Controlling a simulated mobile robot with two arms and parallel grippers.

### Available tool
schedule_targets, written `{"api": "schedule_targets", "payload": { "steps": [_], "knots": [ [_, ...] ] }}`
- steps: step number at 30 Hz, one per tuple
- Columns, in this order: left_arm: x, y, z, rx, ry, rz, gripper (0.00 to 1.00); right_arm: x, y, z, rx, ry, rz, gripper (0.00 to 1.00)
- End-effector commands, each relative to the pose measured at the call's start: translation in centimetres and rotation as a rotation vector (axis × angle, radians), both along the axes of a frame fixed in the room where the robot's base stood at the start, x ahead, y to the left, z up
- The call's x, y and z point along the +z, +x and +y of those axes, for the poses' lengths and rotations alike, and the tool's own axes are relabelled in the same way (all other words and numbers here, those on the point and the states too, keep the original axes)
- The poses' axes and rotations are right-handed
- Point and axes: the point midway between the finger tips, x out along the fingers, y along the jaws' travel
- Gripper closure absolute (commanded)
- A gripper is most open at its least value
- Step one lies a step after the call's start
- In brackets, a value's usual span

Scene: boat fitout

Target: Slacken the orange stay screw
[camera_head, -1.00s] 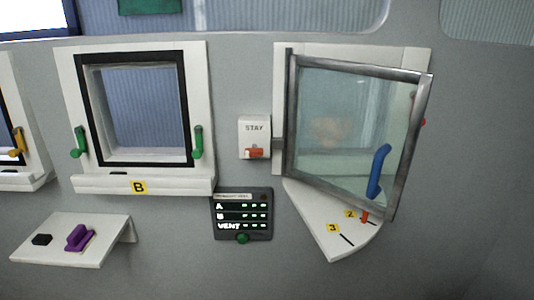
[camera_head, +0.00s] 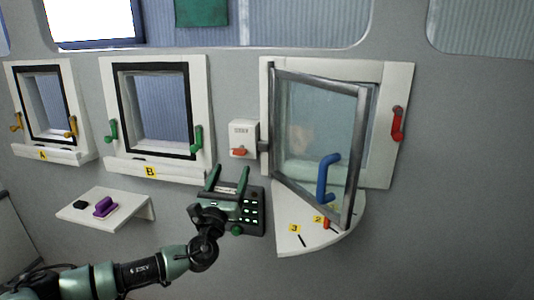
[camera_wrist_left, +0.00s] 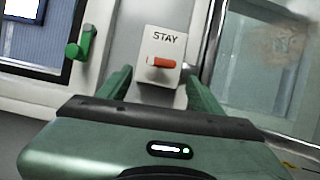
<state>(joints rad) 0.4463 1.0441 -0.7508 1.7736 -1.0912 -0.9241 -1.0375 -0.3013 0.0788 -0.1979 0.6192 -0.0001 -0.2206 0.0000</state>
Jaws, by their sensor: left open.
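The orange stay screw (camera_head: 238,152) sits on a small white box labelled STAY (camera_head: 243,133), fixed to the wall left of the hinged glass window. In the left wrist view the orange screw (camera_wrist_left: 161,62) lies crosswise on the STAY box (camera_wrist_left: 159,43), between and beyond my fingertips. My left gripper (camera_head: 228,172) is open and empty, below the box and in front of the dark panel. Its two fingers also show in the left wrist view (camera_wrist_left: 160,82). It does not touch the screw. My right gripper is not in view.
The glass window (camera_head: 310,130) stands swung open with a blue handle (camera_head: 326,178), above a white quadrant shelf (camera_head: 290,240) marked 2 and 3. A white shelf (camera_head: 130,207) holds purple and black pieces.

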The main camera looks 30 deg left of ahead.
Motion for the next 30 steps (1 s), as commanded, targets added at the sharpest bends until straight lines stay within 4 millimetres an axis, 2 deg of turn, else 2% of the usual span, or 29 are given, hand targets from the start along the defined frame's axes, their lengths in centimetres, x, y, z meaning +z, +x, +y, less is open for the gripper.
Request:
{"api": "schedule_targets", "payload": {
  "steps": [1,5,12,18,29,30],
  "knots": [
    [0.8,-0.1,-0.2,0.000,0.021,-0.012,0.35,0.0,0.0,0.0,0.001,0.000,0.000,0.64],
    [1.7,0.5,-0.1,0.003,0.035,-0.022,0.35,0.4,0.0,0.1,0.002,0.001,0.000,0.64],
    [3.2,3.9,0.8,0.003,0.031,-0.022,0.35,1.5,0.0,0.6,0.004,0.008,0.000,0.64],
    [3.9,6.1,1.4,0.001,0.030,-0.019,0.35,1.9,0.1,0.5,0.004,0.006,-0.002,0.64],
    [4.0,6.7,1.5,0.001,0.029,-0.018,0.35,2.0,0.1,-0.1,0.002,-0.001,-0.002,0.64],
    [4.0,6.7,1.5,0.001,0.029,-0.018,0.43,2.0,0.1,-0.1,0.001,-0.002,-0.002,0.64]
  ]
}}
